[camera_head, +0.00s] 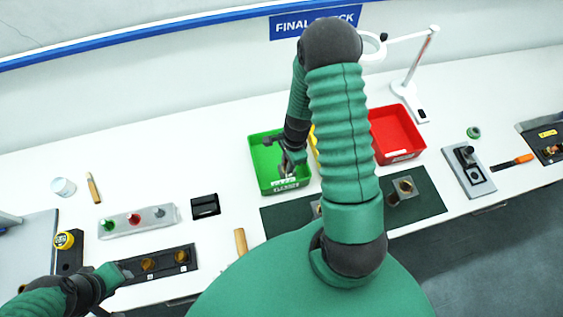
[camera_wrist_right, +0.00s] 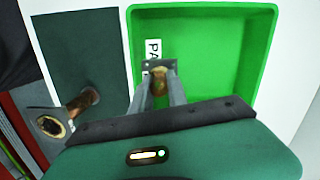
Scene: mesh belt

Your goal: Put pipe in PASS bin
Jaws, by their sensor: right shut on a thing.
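The green bin (camera_head: 258,150) stands at the middle of the bench. In the right wrist view its label begins "PA" and its green wall (camera_wrist_right: 262,50) surrounds an open floor. My right gripper (camera_head: 289,168) is over this bin, pointing down. In the right wrist view its two fingers (camera_wrist_right: 160,80) are shut on a brass pipe (camera_wrist_right: 160,86), held near the labelled side. How high the pipe is above the bin floor is hard to tell. My left gripper (camera_head: 118,274) is at the lower left, beside a black tray; its fingers are too small to read.
A red bin (camera_head: 418,145) stands right of the green one, with a yellow bin mostly hidden between. A dark green mat (camera_head: 425,198) bears more brass fittings (camera_head: 403,187). The black tray (camera_head: 165,262) holds brass parts. A grey button panel (camera_head: 137,219) lies left.

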